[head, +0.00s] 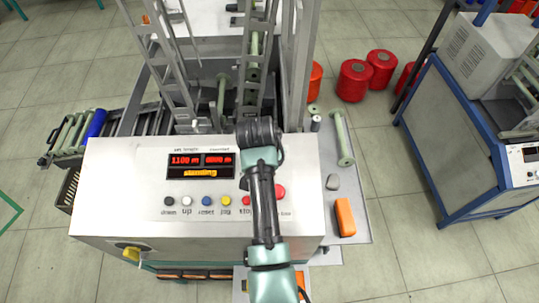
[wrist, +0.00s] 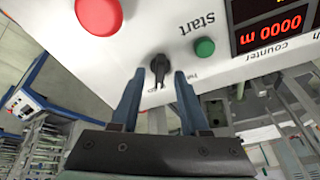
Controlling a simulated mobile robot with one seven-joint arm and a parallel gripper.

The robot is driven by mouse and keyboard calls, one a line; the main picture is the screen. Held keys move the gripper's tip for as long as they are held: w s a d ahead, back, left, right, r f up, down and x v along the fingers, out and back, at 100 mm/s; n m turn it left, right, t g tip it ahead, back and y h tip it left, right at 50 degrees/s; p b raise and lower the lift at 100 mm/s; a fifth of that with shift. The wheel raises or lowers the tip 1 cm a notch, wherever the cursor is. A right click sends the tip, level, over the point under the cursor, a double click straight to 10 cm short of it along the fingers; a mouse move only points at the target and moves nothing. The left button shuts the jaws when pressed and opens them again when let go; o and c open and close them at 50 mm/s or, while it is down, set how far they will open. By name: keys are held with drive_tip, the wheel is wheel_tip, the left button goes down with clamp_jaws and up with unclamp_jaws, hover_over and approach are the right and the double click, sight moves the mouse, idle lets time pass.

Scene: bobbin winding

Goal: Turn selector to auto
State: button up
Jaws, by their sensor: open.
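The selector is a small black knob (wrist: 158,66) on the white panel, seen upside down in the wrist view. It has a pointed handle, and the lettering beside it is too small to read. My gripper (wrist: 157,76) is open, with one blue-grey finger on each side of the knob. The fingers look apart from it, but I cannot tell how close they are to the panel. In the head view my arm covers the selector and the start button.
The control panel (head: 110,190) has a display reading "standing" (head: 200,173) and a row of coloured buttons. A green start button (wrist: 204,47) and a large red button (wrist: 99,14) flank the selector. An orange block (head: 345,217) lies right of the panel.

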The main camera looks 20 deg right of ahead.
drive_tip(key=b+v, duration=0.2)
drive_tip(key=v, duration=1.1)
drive_tip(key=shift+b, duration=0.35)
